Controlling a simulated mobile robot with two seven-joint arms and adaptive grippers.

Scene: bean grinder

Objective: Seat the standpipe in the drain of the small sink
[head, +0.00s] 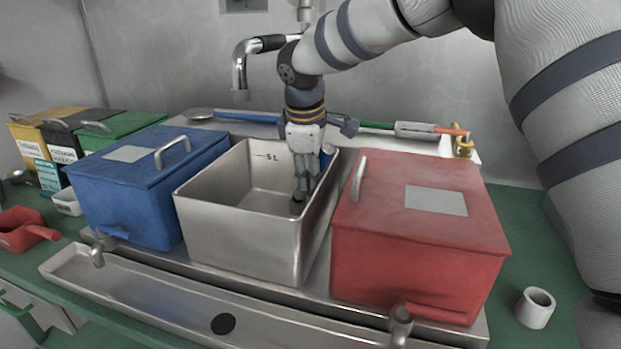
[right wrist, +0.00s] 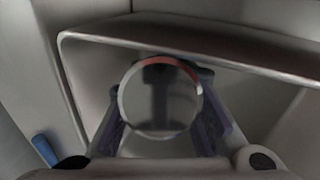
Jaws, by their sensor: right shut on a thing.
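The small sink (head: 240,235) is the open steel basin in the middle, with a "5 L" mark on its far wall; its rim also shows in the right wrist view (right wrist: 200,45). My right gripper (head: 301,190) points down inside it, near the right wall. In the right wrist view my right gripper (right wrist: 160,110) is shut on a round thing, seen end-on, with a pale rim that is red at the top (right wrist: 160,133). It appears to be the standpipe. Its lower end and the drain are hidden, so I cannot tell whether they touch. My left gripper is out of view.
A blue lidded box (head: 150,190) stands left of the sink and a red lidded box (head: 420,255) close on its right. A steel trough (head: 160,295) runs along the front. A short white pipe piece (head: 535,308) stands at right. A faucet (head: 240,70) rises behind.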

